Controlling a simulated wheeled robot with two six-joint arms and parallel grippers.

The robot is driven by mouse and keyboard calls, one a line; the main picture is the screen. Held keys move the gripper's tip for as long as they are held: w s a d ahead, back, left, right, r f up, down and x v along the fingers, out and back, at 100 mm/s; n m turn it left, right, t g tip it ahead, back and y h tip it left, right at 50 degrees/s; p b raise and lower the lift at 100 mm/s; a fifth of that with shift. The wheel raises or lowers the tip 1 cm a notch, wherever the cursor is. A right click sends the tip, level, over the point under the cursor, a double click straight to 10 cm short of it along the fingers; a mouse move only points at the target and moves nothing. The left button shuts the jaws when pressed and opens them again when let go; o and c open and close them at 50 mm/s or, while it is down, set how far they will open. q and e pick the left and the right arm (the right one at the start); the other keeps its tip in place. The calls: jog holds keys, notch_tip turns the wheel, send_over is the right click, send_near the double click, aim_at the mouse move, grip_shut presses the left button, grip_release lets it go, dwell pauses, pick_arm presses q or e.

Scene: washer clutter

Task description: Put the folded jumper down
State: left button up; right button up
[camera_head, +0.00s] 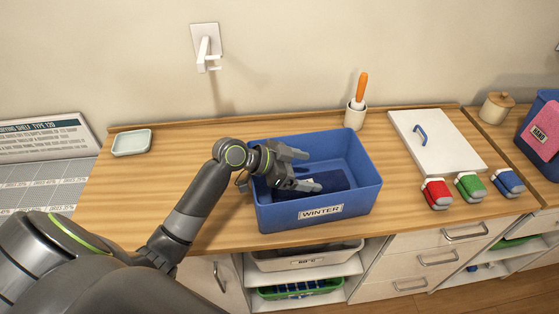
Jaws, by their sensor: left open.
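A dark blue folded jumper (329,182) lies inside the blue bin (376,190) labelled WINTER, on the wooden counter. My left gripper (312,171) is over the left part of the bin with its fingers apart, above or beside the jumper. I cannot tell whether a finger touches the cloth. Part of the jumper is hidden behind the gripper and the bin's front wall. My right gripper is not in view.
A pot with an orange-handled tool (355,114) is behind the bin. A pale dish (132,143) sits at left; the counter between is clear.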

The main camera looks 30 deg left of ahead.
pick_arm(q)
jog(key=b+v, duration=0.2)
jog(key=v, duration=1)
jog(key=shift+b, duration=0.3)
jog(key=shift+r, duration=0.15)
